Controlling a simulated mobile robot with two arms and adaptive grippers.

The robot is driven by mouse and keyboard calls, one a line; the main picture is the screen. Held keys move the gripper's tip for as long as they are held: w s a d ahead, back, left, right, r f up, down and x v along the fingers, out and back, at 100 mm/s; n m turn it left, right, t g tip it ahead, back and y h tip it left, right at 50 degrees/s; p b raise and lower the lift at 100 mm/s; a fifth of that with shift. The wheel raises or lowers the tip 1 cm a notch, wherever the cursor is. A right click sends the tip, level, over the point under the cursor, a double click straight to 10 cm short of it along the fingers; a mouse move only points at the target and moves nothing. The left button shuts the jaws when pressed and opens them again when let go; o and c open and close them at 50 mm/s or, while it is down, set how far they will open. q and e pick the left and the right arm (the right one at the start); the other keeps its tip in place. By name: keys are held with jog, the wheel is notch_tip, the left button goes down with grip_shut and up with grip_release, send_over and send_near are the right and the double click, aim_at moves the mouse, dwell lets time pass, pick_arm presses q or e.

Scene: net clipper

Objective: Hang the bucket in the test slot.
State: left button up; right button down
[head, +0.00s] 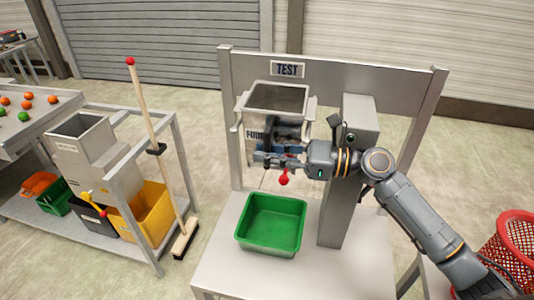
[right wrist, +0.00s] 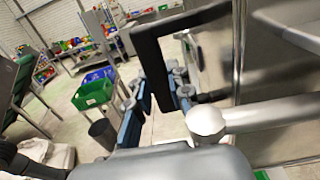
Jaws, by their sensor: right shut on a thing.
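The bucket (head: 277,97) is a grey metal hopper with an open top and dark lettering on its front. It is upright at the test stand (head: 228,120), below the "TEST" sign (head: 288,69) and between the left post and the grey box column. My right gripper (head: 268,159) is in front of it, shut on its black handle, which also shows in the right wrist view (right wrist: 143,50). The gripper (right wrist: 152,105) and arm hide part of the bucket's front. I cannot tell whether its side hooks rest in the slot. My left gripper is not in view.
A green tray (head: 240,236) sits on the stand's table below the bucket. A red knob (head: 284,180) hangs just under my gripper. At left, a grey cart (head: 120,252) holds another metal hopper (head: 82,150) and coloured bins, with a broom (head: 155,140) leaning on it.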

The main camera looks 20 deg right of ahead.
jog(key=shift+w+d+f, duration=0.1)
jog(key=shift+d+f, duration=0.05)
jog(key=shift+f, duration=0.25)
jog(key=shift+w+d+f, duration=0.1)
jog(key=shift+d+f, duration=0.05)
jog(key=shift+f, duration=0.25)
jog(key=shift+w+d+f, duration=0.3)
jog(key=shift+w+d, duration=0.1)
jog(key=shift+w, duration=0.15)
jog(key=c, duration=1.6)
grip_release()
jog(key=o, duration=0.4)
jog(key=shift+s+a+r, duration=0.1)
jog(key=shift+s+a, duration=0.05)
jog(key=shift+o, duration=0.3)
jog(key=shift+s+a+r, duration=0.15)
jog(key=shift+s+a, duration=0.05)
jog(key=shift+s, duration=0.05)
jog(key=shift+w+d, duration=0.1)
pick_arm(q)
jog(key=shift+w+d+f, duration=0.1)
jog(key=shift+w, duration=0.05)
pick_arm(e)
jog(key=v, duration=0.8)
